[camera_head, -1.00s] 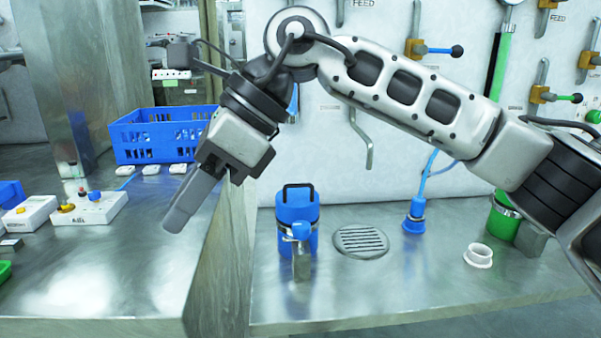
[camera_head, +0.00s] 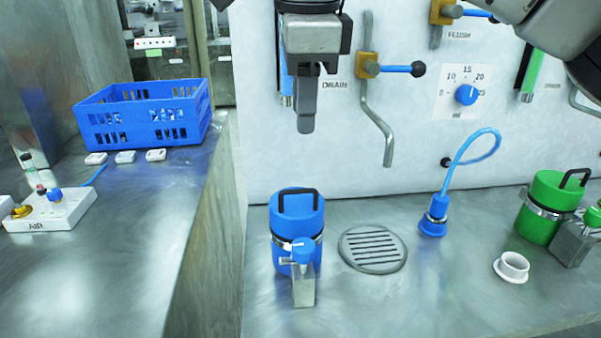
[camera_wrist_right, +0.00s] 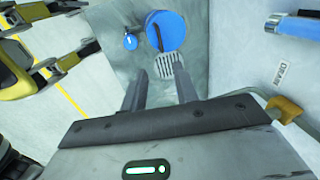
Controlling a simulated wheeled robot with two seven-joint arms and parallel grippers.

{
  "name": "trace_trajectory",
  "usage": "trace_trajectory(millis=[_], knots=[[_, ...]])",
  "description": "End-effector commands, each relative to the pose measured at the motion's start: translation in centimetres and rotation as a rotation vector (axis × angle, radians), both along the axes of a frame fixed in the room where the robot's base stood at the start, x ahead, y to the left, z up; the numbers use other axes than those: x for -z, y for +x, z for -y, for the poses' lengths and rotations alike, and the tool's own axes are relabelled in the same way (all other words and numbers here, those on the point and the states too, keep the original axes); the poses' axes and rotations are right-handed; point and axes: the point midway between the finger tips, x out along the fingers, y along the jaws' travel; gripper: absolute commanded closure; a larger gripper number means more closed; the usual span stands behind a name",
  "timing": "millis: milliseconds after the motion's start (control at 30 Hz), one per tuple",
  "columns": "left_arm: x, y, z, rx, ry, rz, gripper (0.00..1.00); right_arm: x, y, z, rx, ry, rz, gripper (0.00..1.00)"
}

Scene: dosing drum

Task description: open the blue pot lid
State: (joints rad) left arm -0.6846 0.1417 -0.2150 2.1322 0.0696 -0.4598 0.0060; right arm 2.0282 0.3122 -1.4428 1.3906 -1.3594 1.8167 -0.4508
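The blue pot (camera_head: 283,222) stands upright on the metal counter, left of a round drain grate. Its blue lid (camera_head: 290,196) is on, with a black loop handle (camera_head: 298,192) on top. A small blue-topped latch (camera_head: 302,251) with a grey block stands at its front. My right gripper (camera_head: 305,125) hangs fingers down above the pot, apart from it. In the right wrist view its fingers (camera_wrist_right: 158,88) are spread with nothing between them, and the blue lid (camera_wrist_right: 172,32) lies beyond the tips.
The drain grate (camera_head: 373,251), a blue hose nozzle (camera_head: 433,222), a white ring (camera_head: 512,267) and a green pot (camera_head: 546,210) are to the right. Behind are wall levers (camera_head: 396,69) and a dial (camera_head: 466,94). A blue crate (camera_head: 142,115) is on the left counter.

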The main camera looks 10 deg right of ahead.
Motion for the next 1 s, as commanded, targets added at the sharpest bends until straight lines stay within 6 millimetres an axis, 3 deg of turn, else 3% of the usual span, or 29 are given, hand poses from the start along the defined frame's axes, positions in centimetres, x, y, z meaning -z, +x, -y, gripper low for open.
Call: trace_trajectory(millis=[300, 500, 700, 1000], knots=[[-0.1, 0.0, 0.0, 0.000, -0.003, 0.000, 0.00, 7.0, 1.3, 0.0, 0.000, 0.000, -0.005, 0.70], [-0.3, 0.0, 0.0, 0.000, 0.000, 0.002, 0.00, 10.1, 2.0, 0.0, 0.001, 0.001, -0.003, 0.70], [-0.4, 0.2, 0.0, 0.000, 0.001, 0.008, 0.00, 11.6, 2.3, 0.0, 0.001, 0.002, -0.001, 0.70], [-0.4, 0.2, 0.0, 0.000, 0.002, 0.007, 0.00, 11.8, 2.3, 0.0, 0.000, 0.003, 0.000, 0.70]])
